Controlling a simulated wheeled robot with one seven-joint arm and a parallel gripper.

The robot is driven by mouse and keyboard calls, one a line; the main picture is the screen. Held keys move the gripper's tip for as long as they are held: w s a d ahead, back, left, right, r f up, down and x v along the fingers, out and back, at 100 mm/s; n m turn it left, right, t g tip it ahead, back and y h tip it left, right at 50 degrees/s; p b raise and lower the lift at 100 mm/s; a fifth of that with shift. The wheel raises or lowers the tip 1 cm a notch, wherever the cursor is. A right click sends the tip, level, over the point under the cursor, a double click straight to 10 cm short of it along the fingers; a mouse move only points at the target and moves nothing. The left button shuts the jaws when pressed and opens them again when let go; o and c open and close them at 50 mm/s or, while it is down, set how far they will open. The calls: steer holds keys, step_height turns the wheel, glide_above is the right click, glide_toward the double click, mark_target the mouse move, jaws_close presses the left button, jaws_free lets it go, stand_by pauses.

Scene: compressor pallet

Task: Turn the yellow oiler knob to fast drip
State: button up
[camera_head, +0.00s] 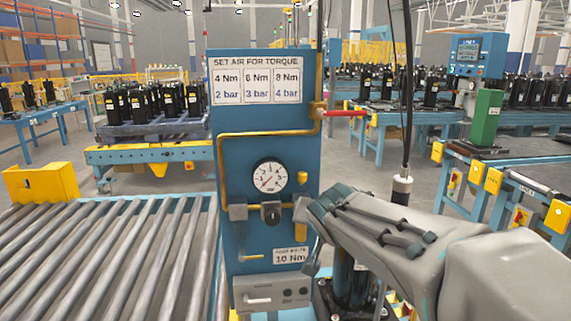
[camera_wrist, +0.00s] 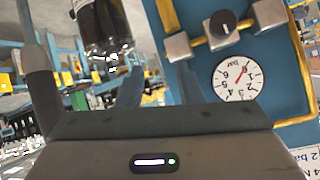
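The blue panel (camera_head: 264,130) carries a round pressure gauge (camera_head: 270,177) with a row of fittings beneath it. In the wrist view the panel appears roughly upside down, with a yellow piece (camera_wrist: 167,14) above a grey block (camera_wrist: 178,45). My gripper's two fingers (camera_wrist: 157,88) are apart there with nothing between them. The knob's setting cannot be read.
A roller conveyor (camera_head: 110,260) lies left of the panel. A red-handled valve (camera_head: 343,113) sticks out at its right edge. A tool hangs on a cable (camera_head: 402,185) behind my arm. A black cylindrical unit (camera_head: 350,280) stands below my arm.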

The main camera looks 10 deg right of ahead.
mark_target(302, 177)
step_height(302, 177, up, 8)
steer(key=w+a+n+t+p, duration=0.2)
steer(key=w+n, duration=0.1)
steer(key=n, duration=0.1)
steer(key=b+x, duration=0.2)
steer(key=x, duration=1.1)
steer(key=shift+w, duration=0.15)
steer(key=shift+r, duration=0.1)
jaws_close()
steer(key=shift+a, duration=0.3)
steer(key=shift+d, duration=0.25)
steer(key=shift+y, duration=0.3)
